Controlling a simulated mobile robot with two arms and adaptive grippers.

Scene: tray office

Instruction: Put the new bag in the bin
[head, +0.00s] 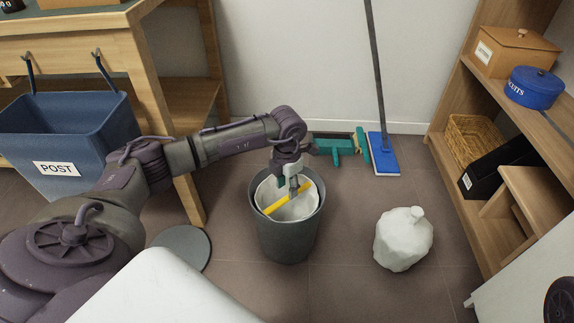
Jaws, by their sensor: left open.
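The dark grey bin (287,238) stands upright on the floor in the middle of the head view. A white bag (268,188) shows inside its mouth, below the rim. A yellow strip (275,208) slants across the white bag. My left gripper (293,190) points down at the bin's mouth, with its open fingers close to the yellow strip. I cannot tell whether they touch it. A full, knotted white bag (403,240) stands on the floor to the right of the bin. My right gripper is not in view.
A round grey lid (182,247) lies left of the bin. A blue POST box (70,140) hangs from the wooden table at left. A blue mop (383,153) and a green dustpan (336,146) are by the back wall. Wooden shelves (480,205) stand at right.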

